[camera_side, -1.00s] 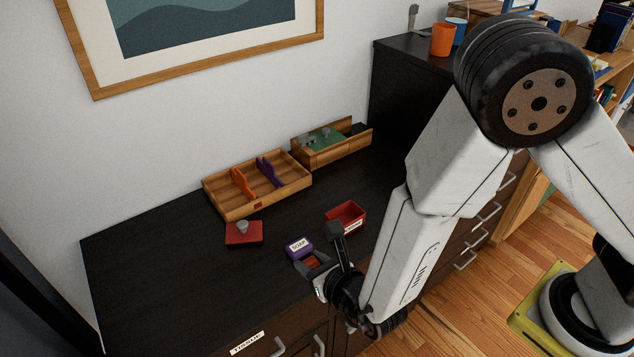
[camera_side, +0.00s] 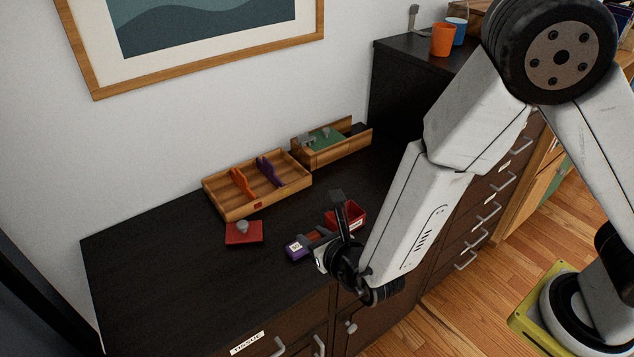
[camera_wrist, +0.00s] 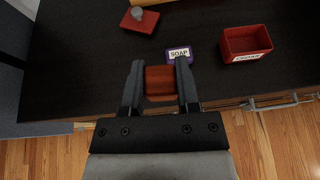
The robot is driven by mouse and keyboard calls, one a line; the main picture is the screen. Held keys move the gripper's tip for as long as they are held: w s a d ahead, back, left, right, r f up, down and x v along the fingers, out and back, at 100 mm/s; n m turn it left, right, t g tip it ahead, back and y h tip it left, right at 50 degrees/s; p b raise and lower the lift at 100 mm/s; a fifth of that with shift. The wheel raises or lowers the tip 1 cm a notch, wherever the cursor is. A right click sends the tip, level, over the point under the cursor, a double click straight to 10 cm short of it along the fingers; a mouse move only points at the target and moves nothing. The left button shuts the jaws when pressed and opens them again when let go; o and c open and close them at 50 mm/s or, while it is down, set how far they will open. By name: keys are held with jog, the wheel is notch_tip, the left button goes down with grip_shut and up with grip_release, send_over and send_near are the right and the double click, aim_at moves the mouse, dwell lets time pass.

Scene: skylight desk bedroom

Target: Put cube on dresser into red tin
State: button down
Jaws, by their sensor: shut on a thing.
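My gripper (camera_wrist: 160,68) is shut on a reddish-brown cube (camera_wrist: 160,83), with one finger on each side of it. The cube (camera_side: 317,236) also shows in the side view, partly hidden by the fingers. It appears to be held above the dark dresser top (camera_side: 170,260). The open red tin (camera_wrist: 245,40) has a white label on its front and stands to the right of the cube in the wrist view. In the side view the red tin (camera_side: 358,211) is just behind my gripper, partly covered by a finger. Its inside looks empty.
A purple soap box (camera_wrist: 178,52) lies close beyond the cube. A red lid with a grey knob (camera_side: 244,233) lies to the left. A wooden divided tray (camera_side: 225,211) and a smaller wooden box (camera_side: 357,141) stand at the wall. The left dresser top is clear.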

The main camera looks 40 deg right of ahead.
jog(key=w+d+r+m+h, duration=0.1)
jog(key=w+d+r, duration=0.2)
jog(key=d+r, duration=0.5)
jog(key=w+d+r+m+h, duration=0.1)
jog(key=w+d+r+h, duration=0.1)
jog(key=d+r, duration=0.6)
jog(key=w+d, duration=0.1)
jog(key=d, duration=0.3)
jog(key=shift+w+d+m+g, duration=0.2)
jog(key=shift+w+m+g, duration=0.1)
jog(key=shift+w, duration=0.1)
jog(key=shift+a+f, duration=0.1)
jog(key=shift+f, duration=0.1)
jog(key=w+a+f, duration=0.1)
jog(key=a+f, duration=0.2)
jog(key=f, duration=0.3)
jog(key=a+f+h, duration=0.1)
jog(key=a+f, duration=0.2)
jog(key=f, duration=0.3)
jog(key=w+a+f+m, duration=0.1)
jog(key=a+f, duration=0.1)
jog(key=f, duration=0.4)
jog(key=shift+w+a+h, duration=0.3)
jog(key=shift+w+a, duration=0.05)
jog(key=shift+a, duration=0.05)
jog(key=shift+w, duration=0.1)
